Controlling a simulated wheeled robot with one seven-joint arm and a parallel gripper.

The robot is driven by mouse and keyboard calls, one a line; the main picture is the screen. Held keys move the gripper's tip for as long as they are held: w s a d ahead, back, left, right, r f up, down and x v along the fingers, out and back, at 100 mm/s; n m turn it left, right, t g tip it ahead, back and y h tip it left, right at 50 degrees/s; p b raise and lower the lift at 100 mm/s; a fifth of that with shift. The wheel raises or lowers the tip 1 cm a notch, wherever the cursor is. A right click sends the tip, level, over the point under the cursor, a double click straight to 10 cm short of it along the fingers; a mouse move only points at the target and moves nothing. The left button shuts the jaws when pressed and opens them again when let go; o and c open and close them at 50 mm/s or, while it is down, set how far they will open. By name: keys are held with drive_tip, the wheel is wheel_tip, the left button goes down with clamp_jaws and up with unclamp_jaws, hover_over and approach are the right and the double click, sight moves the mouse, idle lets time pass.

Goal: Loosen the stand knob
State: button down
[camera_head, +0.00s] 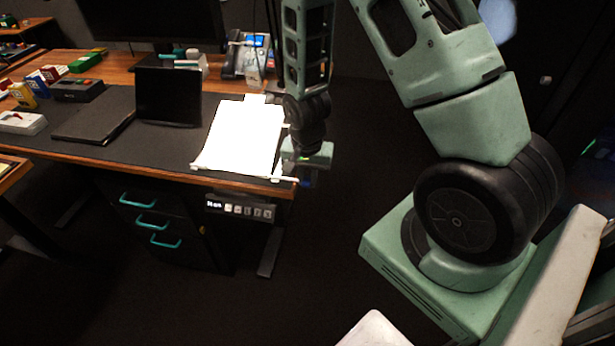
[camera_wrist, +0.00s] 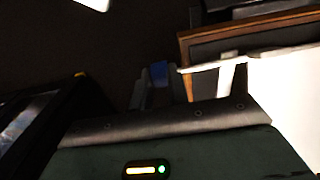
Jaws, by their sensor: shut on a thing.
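A white stand (camera_head: 240,140) with a sloped white board lies at the right end of the desk, and its board also shows at the right of the wrist view (camera_wrist: 290,95). My gripper (camera_head: 309,178) reaches down just past the desk's right edge, at the stand's near right corner. In the wrist view my gripper's fingers (camera_wrist: 160,90) have a small blue piece, which looks like the stand knob (camera_wrist: 158,72), between their tips. It is beside the end of the stand's white bar (camera_wrist: 205,66). The fingers are shut on it. The knob's turn angle cannot be told.
The desk (camera_head: 120,165) has a wooden edge and a control panel (camera_head: 238,208) under its front. A black tablet (camera_head: 168,96), a dark folder (camera_head: 93,122) and a phone (camera_head: 250,60) are on it. Dark floor is open right of the desk.

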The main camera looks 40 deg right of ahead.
drive_tip(key=shift+s+a+f+t+h+b, duration=0.15)
drive_tip(key=shift+a+t+h+b, duration=0.1)
drive_tip(key=shift+t+h+b, duration=0.55)
drive_tip(key=t+h, duration=0.1)
drive_tip(key=h, duration=0.1)
drive_tip(key=shift+s+a+t+h, duration=0.15)
drive_tip(key=shift+s+t+h, duration=0.05)
drive_tip(key=shift+t+h, duration=0.2)
drive_tip(key=t+h, duration=0.2)
drive_tip(key=h, duration=0.1)
drive_tip(key=t+h+b, duration=0.1)
drive_tip(key=h, duration=0.1)
drive_tip(key=shift+s+a+f+t, duration=0.15)
drive_tip(key=shift+a+f+t, duration=0.1)
drive_tip(key=shift+f+t, duration=0.15)
drive_tip(key=c, duration=1.4)
unclamp_jaws()
drive_tip(key=shift+o, duration=0.2)
drive_tip(key=p+v, duration=0.2)
drive_tip(key=v, duration=1.5)
drive_tip(key=shift+s+a+p, duration=0.2)
drive_tip(key=shift+p, duration=0.1)
